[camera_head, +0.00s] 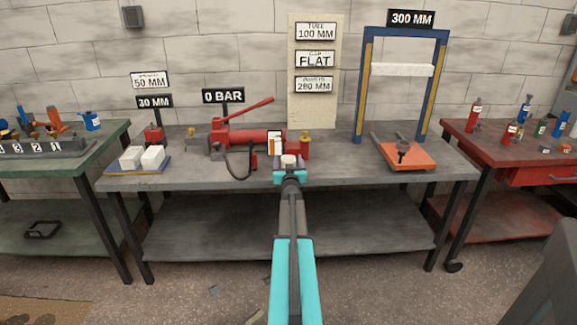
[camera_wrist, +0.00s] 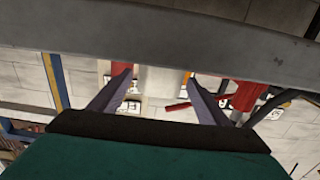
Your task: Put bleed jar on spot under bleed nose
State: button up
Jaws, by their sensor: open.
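My gripper (camera_head: 289,166) is open at the front edge of the middle bench, pointing toward the wall. A small pale jar with a light lid (camera_head: 289,160) shows just beyond and between its fingertips. In the wrist view a pale cylinder (camera_wrist: 162,78), likely this jar, stands between the open fingers (camera_wrist: 160,84), with gaps on both sides. The red pump (camera_head: 235,142) with a raised lever and black hose lies left of the gripper. A red cylinder with a yellow top (camera_head: 304,146) stands behind to the right. I cannot clearly make out the bleed nose or the spot.
A white and orange block (camera_head: 275,143) stands just behind the jar. A blue press frame (camera_head: 444,85) and an orange plate (camera_head: 404,155) are at right. The bench (camera_head: 345,173) is clear right of the gripper.

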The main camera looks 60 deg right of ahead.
jog(key=shift+w+d, duration=0.35)
jog(key=shift+d, duration=0.1)
dwell(0.3)
jog(key=c, duration=1.2)
jog(key=shift+c, duration=0.2)
jog(key=shift+r, duration=0.1)
jog(key=shift+r, duration=0.6)
notch_tip(320, 180, up, 2)
jog(key=shift+r+p, duration=0.2)
jog(key=shift+p, duration=0.2)
jog(key=r+v, duration=0.1)
jog(key=v, duration=1.5)
